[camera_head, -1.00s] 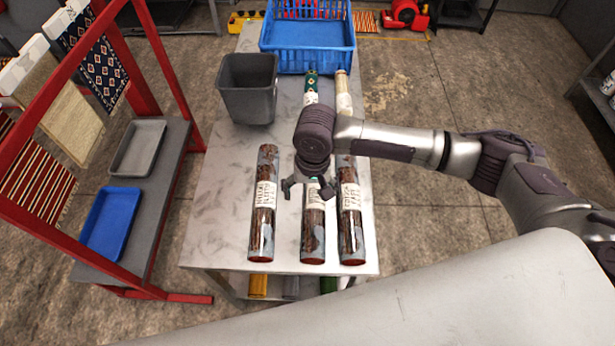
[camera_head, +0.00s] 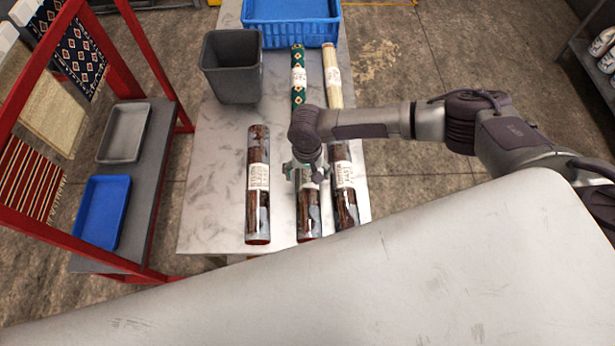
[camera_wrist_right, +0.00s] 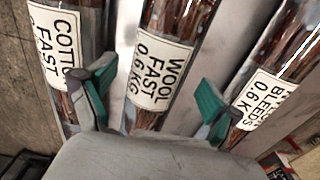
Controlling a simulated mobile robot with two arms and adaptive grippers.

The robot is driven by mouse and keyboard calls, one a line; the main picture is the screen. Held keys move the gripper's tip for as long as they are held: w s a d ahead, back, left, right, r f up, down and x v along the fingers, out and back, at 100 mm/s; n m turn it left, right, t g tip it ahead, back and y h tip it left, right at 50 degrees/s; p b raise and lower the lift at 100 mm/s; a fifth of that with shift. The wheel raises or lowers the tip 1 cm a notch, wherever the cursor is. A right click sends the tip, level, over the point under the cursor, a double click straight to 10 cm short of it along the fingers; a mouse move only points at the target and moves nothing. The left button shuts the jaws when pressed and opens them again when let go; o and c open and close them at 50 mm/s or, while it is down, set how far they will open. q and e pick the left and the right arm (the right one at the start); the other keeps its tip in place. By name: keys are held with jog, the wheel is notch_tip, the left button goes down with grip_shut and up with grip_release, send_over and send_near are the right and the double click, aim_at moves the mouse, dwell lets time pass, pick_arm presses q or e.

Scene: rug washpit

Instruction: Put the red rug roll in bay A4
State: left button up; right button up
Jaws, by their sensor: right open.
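Three dark red-brown rug rolls in clear wrap lie side by side on the table: a left roll (camera_head: 258,215), a middle roll (camera_head: 308,222) and a right roll (camera_head: 346,205). All have reddish near ends. My right gripper (camera_head: 307,172) is open over the middle roll and hides part of its label. In the right wrist view its green-padded fingers (camera_wrist_right: 152,95) stand on either side of the middle roll (camera_wrist_right: 178,30), labelled "WOOL FAST 0.6 KG". The neighbours' labels show "COTTO… FAST" and "BLEEDS". I see no marking for bay A4. My left gripper is not in view.
A grey bin (camera_head: 233,80) and a blue crate (camera_head: 292,32) stand farther back on the table (camera_head: 210,190). A green patterned roll (camera_head: 298,90) and a cream roll (camera_head: 332,85) lie behind. The red rack (camera_head: 150,50) is at left, beside grey and blue trays.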

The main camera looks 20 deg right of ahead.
aim_at(308, 175)
notch_tip(308, 175, down, 3)
jog(key=shift+r, duration=0.1)
jog(key=c, duration=0.6)
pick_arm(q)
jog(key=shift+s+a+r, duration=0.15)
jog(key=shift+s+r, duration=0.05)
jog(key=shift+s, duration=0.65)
pick_arm(e)
grip_shut()
